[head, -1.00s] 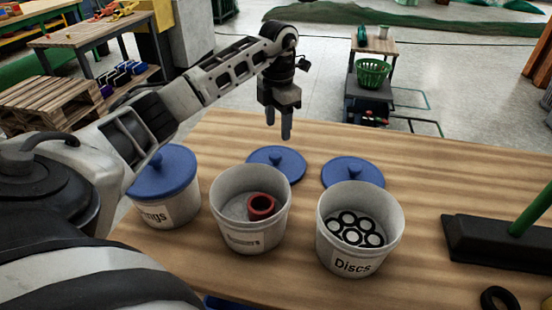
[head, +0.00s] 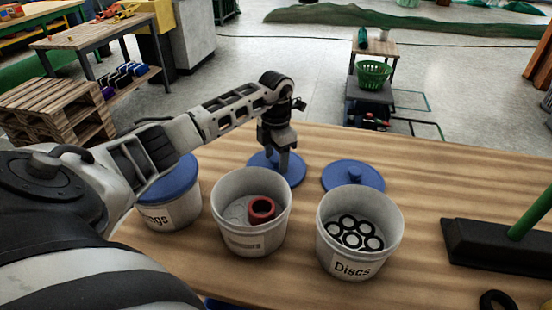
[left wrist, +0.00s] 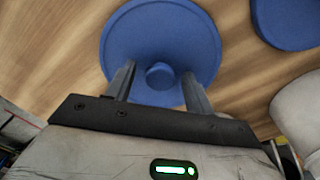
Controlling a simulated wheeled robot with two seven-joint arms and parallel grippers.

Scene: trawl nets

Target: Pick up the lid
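A blue lid (head: 292,176) lies on the wooden table behind the middle white bucket (head: 238,239), which holds a red ring (head: 261,208). My left gripper (head: 283,166) points down over this lid. In the left wrist view its two fingers (left wrist: 157,88) are apart, with the lid's round knob (left wrist: 160,76) between and slightly beyond them; touching cannot be told. A second blue lid (head: 340,180) lies to the right, behind the bucket labelled Discs (head: 345,267). The left bucket (head: 170,217) wears its blue lid (head: 178,180). My right gripper is not in view.
A dark broom head (head: 485,246) with a green handle lies at the right. The table between the right lid and the broom is clear.

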